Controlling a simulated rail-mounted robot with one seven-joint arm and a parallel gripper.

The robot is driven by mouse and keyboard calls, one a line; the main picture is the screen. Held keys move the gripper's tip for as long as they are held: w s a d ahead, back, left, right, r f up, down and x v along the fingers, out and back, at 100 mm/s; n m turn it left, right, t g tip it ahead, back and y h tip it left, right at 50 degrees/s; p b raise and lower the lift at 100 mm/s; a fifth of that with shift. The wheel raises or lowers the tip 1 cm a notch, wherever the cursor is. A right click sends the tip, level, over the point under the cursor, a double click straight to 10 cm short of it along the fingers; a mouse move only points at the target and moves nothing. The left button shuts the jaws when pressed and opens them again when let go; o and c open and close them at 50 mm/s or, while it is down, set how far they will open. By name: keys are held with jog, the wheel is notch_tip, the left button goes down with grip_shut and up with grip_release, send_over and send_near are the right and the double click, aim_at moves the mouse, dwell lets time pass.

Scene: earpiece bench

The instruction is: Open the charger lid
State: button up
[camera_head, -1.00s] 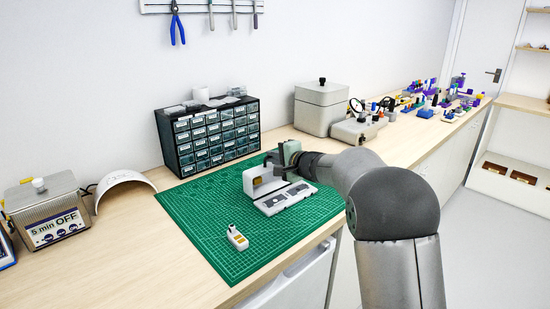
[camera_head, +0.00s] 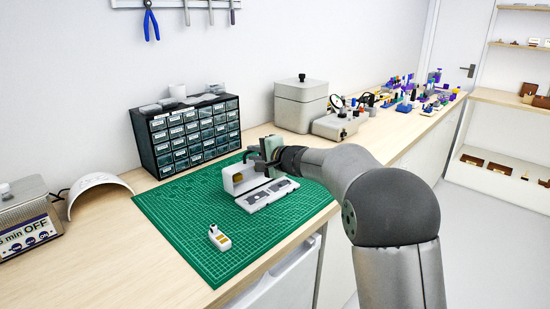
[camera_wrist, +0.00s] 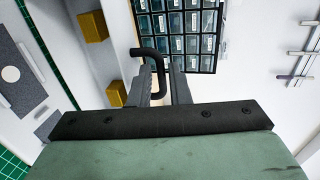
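The charger (camera_head: 267,196) is a pale grey case on the green cutting mat. Its lid (camera_head: 240,179) stands raised along the back edge, and the base with dark slots shows in front. Brass-coloured blocks on the lid's inner side also show in the wrist view (camera_wrist: 94,27). My gripper (camera_head: 269,150) is at the top of the raised lid, on its far right side. In the wrist view my gripper (camera_wrist: 161,75) has its fingers close together around the black bent handle (camera_wrist: 164,78). The grip contact itself is partly hidden.
A small white piece with yellow contacts (camera_head: 219,238) lies on the mat (camera_head: 170,225). A drawer cabinet (camera_head: 187,138) stands behind, with a grey box (camera_head: 300,106) to its right. A metal cleaner (camera_head: 25,222) is at left. The mat's front left is clear.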

jog(key=b+v, duration=0.2)
jog(key=v, duration=1.4)
jog(key=shift+d, duration=0.2)
jog(key=shift+s, duration=0.1)
jog(key=s+d+f+n+g+h+p, duration=0.1)
jog(key=s+f+n+g+h+p, duration=0.15)
jog(key=s, duration=0.55)
jog(key=s+d+f+n+g+h+p, duration=0.15)
jog(key=s+g+p, duration=0.25)
jog(key=s, duration=0.5)
jog(key=s+d+f+n+g+h+p, duration=0.1)
jog(key=s+d+f+n+h+p, duration=0.1)
jog(key=s+d, duration=0.3)
jog(key=s+d+f+n+g+h+p, duration=0.2)
jog(key=s+d+f+n+h+p, duration=0.1)
jog(key=s, duration=1.1)
jog(key=d+f+h, duration=0.1)
jog(key=d+h, duration=0.1)
jog(key=d, duration=0.1)
jog(key=shift+d, duration=0.35)
